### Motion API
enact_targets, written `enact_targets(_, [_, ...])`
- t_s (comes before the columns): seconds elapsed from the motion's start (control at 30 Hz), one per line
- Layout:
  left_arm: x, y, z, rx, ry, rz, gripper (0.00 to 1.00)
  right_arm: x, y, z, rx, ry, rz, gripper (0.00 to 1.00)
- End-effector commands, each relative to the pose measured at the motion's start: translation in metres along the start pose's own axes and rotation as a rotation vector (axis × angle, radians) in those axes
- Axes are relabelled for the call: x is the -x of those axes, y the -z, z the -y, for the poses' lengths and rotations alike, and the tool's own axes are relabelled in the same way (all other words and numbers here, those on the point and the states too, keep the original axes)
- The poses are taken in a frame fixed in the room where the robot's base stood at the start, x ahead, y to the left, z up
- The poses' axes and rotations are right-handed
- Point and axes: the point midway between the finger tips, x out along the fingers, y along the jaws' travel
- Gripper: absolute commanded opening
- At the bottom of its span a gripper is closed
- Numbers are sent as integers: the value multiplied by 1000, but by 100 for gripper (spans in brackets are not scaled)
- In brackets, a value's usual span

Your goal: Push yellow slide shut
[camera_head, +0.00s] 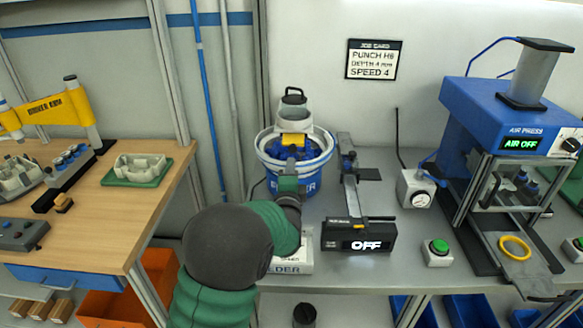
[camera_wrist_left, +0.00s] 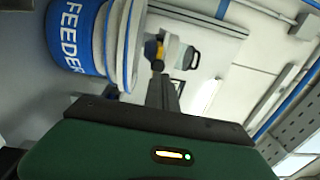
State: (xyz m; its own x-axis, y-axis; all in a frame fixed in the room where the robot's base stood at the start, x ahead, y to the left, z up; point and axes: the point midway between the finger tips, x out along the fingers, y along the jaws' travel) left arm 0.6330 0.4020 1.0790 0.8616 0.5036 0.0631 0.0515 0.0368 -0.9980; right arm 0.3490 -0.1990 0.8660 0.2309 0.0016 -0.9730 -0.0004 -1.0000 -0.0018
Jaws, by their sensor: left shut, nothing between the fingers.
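The yellow slide (camera_head: 295,140) is at the front of the hopper, on top of the blue and white feeder (camera_head: 292,170). A small part of the yellow slide (camera_wrist_left: 150,49) also shows in the left wrist view, beside my fingertips. My left gripper (camera_head: 291,158) is shut and empty, reaching up in front of the feeder. Its tips are at or very near the slide; I cannot tell whether they touch. In the left wrist view my left gripper (camera_wrist_left: 158,66) points at the slide area. My arm and gripper hide the feeder's lower front. My right gripper is not in view.
Right of the feeder stand a dark rail and a black box reading OFF (camera_head: 358,236). The blue air press (camera_head: 505,115) is further right. A wooden bench (camera_head: 105,210) is at the left. A blue pipe (camera_head: 205,100) runs behind.

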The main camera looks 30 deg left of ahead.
Motion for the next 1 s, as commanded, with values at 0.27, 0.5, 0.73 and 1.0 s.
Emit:
enact_targets(0.27, [43,-7,-5,9,-8,-2,0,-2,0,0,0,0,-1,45])
enact_targets(0.5, [87,-2,-1,5,-2,-3,0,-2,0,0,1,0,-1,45])
enact_targets(0.73, [94,3,-2,11,-12,-7,0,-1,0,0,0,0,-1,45])
enact_targets(1.0, [162,60,-72,598,-642,-76,0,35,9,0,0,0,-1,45])
